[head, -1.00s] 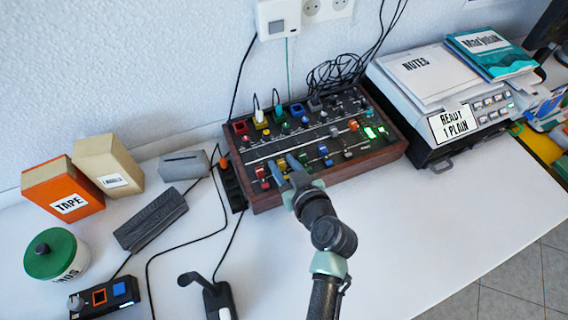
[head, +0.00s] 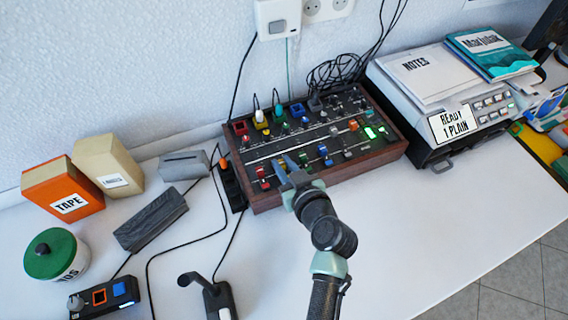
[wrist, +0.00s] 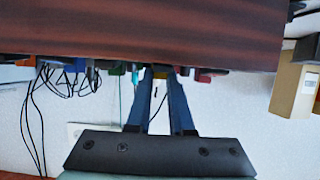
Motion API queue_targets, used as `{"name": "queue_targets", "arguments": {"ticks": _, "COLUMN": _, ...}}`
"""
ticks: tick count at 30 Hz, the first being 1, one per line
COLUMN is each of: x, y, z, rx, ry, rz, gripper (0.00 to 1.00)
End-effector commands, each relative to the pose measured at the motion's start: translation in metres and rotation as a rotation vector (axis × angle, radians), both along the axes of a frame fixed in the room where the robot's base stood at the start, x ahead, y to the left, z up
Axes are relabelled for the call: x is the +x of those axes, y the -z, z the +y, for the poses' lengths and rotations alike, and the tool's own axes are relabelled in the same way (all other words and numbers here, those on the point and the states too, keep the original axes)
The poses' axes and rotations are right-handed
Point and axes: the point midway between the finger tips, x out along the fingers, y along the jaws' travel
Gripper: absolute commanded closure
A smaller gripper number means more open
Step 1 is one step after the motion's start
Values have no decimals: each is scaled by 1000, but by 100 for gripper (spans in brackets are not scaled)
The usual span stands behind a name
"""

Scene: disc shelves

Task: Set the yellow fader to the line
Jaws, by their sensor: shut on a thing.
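The mixer (head: 385,152) is a wood-framed dark panel with coloured knobs and faders, on the white desk. A pale line (head: 264,156) runs across its panel. My gripper (head: 282,168) reaches the mixer's near half from the front. In the wrist view, my gripper (wrist: 160,76) has its two blue fingers on either side of the small yellow fader (wrist: 160,75) and is shut on it. In the head view the fingers mostly hide this fader, so I cannot tell exactly how its cap stands against the line.
A red fader (head: 262,173) is close left of my fingers, and a blue fader (head: 326,155) stands to the right. The machine with notes (head: 425,75) stands at the right. Boxes and a green-lidded jar (head: 50,255) are at the left.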

Motion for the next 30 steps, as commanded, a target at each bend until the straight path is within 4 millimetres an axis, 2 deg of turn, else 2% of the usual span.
{"name": "queue_targets", "arguments": {"ticks": 17, "x": 0, "y": 1, "z": 0, "rx": 0, "ry": 0, "rz": 1, "gripper": 100}}
{"name": "queue_targets", "arguments": {"ticks": 25, "x": 31, "y": 3, "z": 12, "rx": -1, "ry": -2, "rz": -1, "gripper": 100}}
{"name": "queue_targets", "arguments": {"ticks": 30, "x": 37, "y": 1, "z": 15, "rx": -1, "ry": 1, "rz": 1, "gripper": 100}}
